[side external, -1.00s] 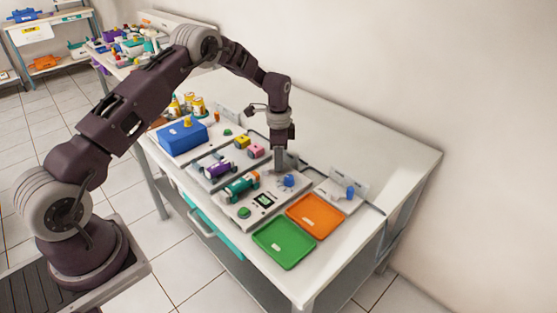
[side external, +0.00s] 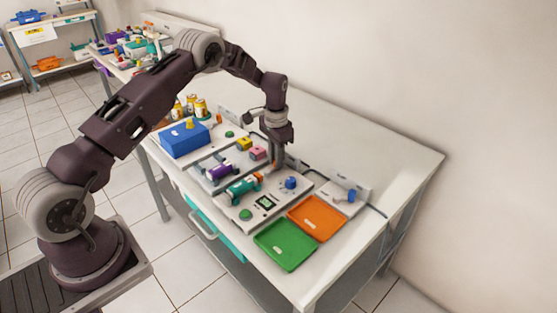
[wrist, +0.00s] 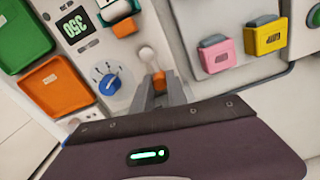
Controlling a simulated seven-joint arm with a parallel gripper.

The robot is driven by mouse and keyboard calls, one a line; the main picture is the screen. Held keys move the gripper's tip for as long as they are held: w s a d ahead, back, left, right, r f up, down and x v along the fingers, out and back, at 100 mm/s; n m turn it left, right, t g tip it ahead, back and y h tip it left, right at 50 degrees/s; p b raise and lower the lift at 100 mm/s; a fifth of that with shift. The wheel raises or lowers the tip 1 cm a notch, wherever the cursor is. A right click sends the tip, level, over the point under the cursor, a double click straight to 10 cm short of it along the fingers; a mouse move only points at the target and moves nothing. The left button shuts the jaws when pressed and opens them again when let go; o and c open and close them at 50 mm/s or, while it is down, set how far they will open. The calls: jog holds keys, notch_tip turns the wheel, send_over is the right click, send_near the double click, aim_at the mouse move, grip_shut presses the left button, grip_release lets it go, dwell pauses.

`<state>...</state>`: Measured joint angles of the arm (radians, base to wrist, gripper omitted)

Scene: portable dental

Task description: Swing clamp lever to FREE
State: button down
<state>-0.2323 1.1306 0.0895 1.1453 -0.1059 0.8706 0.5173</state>
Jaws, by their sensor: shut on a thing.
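The clamp lever appears to be the short arm with an orange tip (wrist: 159,80) and a pale round end (wrist: 147,54), on the grey-white device panel. My gripper (wrist: 160,88) is shut on the orange tip, one finger on each side of it. In the side external view my gripper (side external: 274,162) reaches down to the panel, behind the teal part (side external: 243,188) and left of the blue dial (side external: 291,183). The fingers partly hide the lever there. No FREE mark can be read in either view.
The blue dial (wrist: 110,84) and lit display (wrist: 75,23) lie close to the lever. The teal part's orange end (wrist: 123,27) is near too. Pink (wrist: 217,55) and yellow (wrist: 265,36) blocks stand on the other side. Orange (side external: 317,217) and green (side external: 285,245) trays lie at the front.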

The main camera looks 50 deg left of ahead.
aim_at(270, 167)
jog(key=n, duration=0.1)
jog(key=a+n, duration=0.1)
jog(key=n, duration=0.1)
jog(key=shift+s+a, duration=0.15)
jog(key=shift+s+a+r+n, duration=0.15)
jog(key=shift+a+n, duration=0.1)
jog(key=shift+n, duration=0.65)
jog(key=shift+s+a+f+n, duration=0.1)
jog(key=shift+a+n, duration=0.1)
jog(key=shift+n, duration=0.7)
jog(key=c, duration=1.3)
grip_release()
notch_tip(270, 167, up, 7)
jog(key=shift+r, duration=0.1)
